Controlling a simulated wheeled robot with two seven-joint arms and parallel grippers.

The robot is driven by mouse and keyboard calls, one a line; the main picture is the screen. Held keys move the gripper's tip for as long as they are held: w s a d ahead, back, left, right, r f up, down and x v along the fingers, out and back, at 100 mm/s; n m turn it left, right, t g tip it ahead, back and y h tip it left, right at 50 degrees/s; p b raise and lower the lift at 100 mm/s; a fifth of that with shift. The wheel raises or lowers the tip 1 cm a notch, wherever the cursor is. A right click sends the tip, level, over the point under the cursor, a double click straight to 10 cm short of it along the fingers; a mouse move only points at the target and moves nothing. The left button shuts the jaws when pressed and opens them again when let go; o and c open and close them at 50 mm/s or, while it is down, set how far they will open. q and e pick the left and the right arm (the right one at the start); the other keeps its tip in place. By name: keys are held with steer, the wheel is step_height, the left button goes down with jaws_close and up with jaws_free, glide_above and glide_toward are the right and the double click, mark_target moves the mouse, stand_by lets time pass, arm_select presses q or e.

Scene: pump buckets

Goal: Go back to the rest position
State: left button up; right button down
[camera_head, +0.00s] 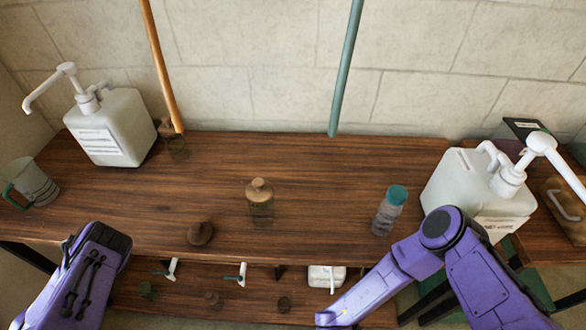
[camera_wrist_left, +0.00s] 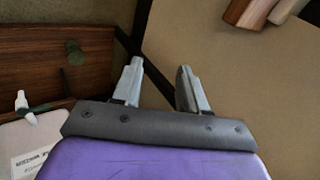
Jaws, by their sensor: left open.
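My left gripper (camera_wrist_left: 159,76) shows in the left wrist view with its two grey fingers spread apart and nothing between them. A tan surface and a dark bar lie beyond it. In the head view my purple left arm is at the lower left, in front of the table edge, and its fingers are out of sight. My purple right arm reaches across the lower right, and its gripper is out of the picture. A white pump bucket (camera_head: 111,126) stands at the table's back left. Another white pump bucket (camera_head: 460,186) stands at the right, partly behind my right arm.
The wooden table (camera_head: 330,165) carries a grey mug (camera_head: 32,182), a brown-capped glass bottle (camera_head: 260,200), a teal-capped bottle (camera_head: 388,212) and a brown lid (camera_head: 200,233). A lower shelf holds small pumps. An orange pole (camera_head: 160,65) and a teal pole (camera_head: 346,65) stand behind.

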arm_select(q)
steer(key=w+d+f+n+t+h+b, duration=0.1)
steer(key=d+f+n+b, duration=0.15)
steer(key=d, duration=0.75)
steer(key=w+d+f+n+t+h+b, duration=0.15)
steer(key=d+f, duration=0.25)
steer(key=d, duration=0.7)
steer(key=s+d+r+n+h+b, duration=0.1)
steer(key=s+d+r, duration=0.1)
steer(key=d, duration=0.7)
steer(key=s+d+r+n+b, duration=0.1)
steer(key=s+d+r, duration=0.1)
steer(key=d, duration=0.8)
steer(key=shift+d+r+h+b, duration=0.3)
steer(key=shift+r+h, duration=0.05)
steer(key=shift+r, duration=0.25)
arm_select(e)
steer(key=d+r+t+y, duration=0.1)
steer(key=d+r+t, duration=0.1)
steer(key=d, duration=0.4)
steer(key=d+r+m+t+y, duration=0.1)
steer(key=d+r+t, duration=0.1)
steer(key=d, duration=0.4)
steer(key=shift+d+t, duration=0.15)
steer(key=shift+t, duration=0.65)
arm_select(q)
steer(key=shift+g, duration=0.25)
